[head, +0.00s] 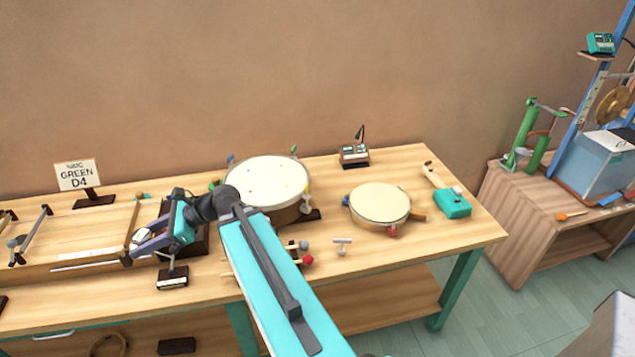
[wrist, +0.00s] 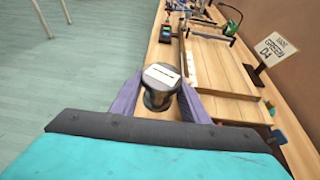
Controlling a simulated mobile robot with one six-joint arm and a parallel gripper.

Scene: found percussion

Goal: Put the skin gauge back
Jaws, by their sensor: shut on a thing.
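The skin gauge, as I take it, is a short dark cylinder with a pale top face marked by a dark line (wrist: 160,84). In the wrist view it sits between the two purple fingers of my gripper (wrist: 162,98), which are shut on it. In the head view my gripper (head: 150,240) is over the left part of the workbench, and the gauge's pale face (head: 143,235) shows between the fingers. A small dark block with a white label (head: 172,281) stands on the bench just below and right of the gripper. The gauge's underside is hidden.
The wooden bench (head: 440,235) carries a large drum (head: 268,178), a smaller drum (head: 380,201), a black meter (head: 354,153) and a teal block (head: 453,203). A sign reading GREEN D4 (head: 78,174) stands at back left. A long wooden frame (head: 70,264) lies near the gripper.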

